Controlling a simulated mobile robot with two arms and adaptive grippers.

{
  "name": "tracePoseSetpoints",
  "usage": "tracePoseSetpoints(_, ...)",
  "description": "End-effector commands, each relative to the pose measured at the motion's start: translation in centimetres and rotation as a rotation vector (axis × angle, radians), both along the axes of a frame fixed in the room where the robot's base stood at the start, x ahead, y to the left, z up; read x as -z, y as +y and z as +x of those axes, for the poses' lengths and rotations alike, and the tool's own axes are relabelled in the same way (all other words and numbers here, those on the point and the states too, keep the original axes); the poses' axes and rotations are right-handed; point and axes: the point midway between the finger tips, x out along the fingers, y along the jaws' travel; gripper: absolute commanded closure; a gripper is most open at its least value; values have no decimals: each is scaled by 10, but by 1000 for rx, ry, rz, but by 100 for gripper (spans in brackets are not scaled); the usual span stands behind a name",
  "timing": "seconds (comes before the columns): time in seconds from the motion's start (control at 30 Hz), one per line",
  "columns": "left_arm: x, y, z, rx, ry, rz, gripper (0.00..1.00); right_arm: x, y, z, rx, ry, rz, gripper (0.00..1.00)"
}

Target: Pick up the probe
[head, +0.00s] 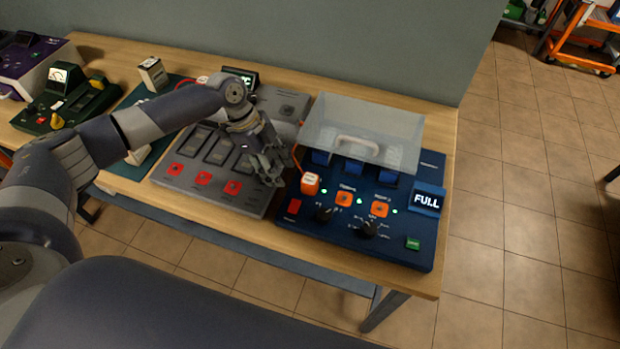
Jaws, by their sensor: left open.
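My left gripper (272,172) hangs over the right edge of the grey panel, beside the blue console. Its fingers are apart, and I see nothing between them. A small orange-and-white block (310,184) stands at the left of the blue console, just right of my fingers. A thin orange-red cable (296,157) runs up from near it and passes behind my gripper. This block may be the probe, but I cannot tell for sure. Another small white-and-red piece (203,80) shows behind my forearm, partly hidden. My right gripper is out of view.
The blue console (400,244) has a raised clear cover (362,128) with a handle, knobs and a "FULL" display (427,200). The grey panel (245,200) has red buttons. A small dark display (241,76) stands behind. Green (66,100) and purple (30,62) devices stand left.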

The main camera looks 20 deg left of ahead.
Motion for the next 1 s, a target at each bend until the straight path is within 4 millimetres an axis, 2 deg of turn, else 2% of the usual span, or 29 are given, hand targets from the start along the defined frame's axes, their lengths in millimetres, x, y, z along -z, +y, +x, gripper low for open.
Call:
tracePoseSetpoints(0.03,-5,-10,-1,4,-1,0,57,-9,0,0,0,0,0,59)
tracePoseSetpoints(0.1,-4,-21,-1,4,1,-1,57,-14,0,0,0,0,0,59)
tracePoseSetpoints(0.37,-2,-40,-2,2,0,0,57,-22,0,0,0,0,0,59)
tracePoseSetpoints(0.63,-4,-84,-3,2,1,0,57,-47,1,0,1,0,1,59)
tracePoseSetpoints(0.8,9,-85,-3,-1,1,1,57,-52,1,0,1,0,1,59)
tracePoseSetpoints(1.0,12,-85,-3,-1,0,1,57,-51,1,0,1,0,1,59)
